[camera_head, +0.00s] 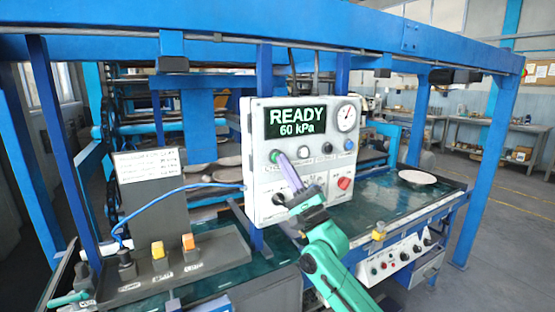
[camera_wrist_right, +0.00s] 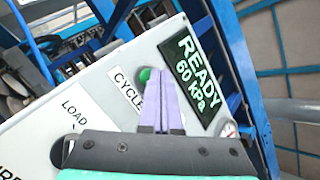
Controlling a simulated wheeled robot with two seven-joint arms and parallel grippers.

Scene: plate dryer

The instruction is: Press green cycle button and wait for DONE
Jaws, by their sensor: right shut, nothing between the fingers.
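The white control panel (camera_head: 258,195) stands at the middle of the head view, with a display (camera_head: 294,122) reading READY and 60 kPa. The green cycle button (camera_head: 275,156) is at the panel's upper left, below the display. It also shows in the right wrist view (camera_wrist_right: 144,75), above the word CYCLE. My right gripper (camera_head: 283,158) is shut and empty, with its purple fingers pointing at the panel. Its fingertips (camera_wrist_right: 158,85) are just beside the green button; I cannot tell whether they touch it.
A round gauge (camera_head: 346,117) and a red knob (camera_head: 344,183) are on the panel. A white plate (camera_head: 417,177) lies on the table at right. Blue frame posts surround the machine.

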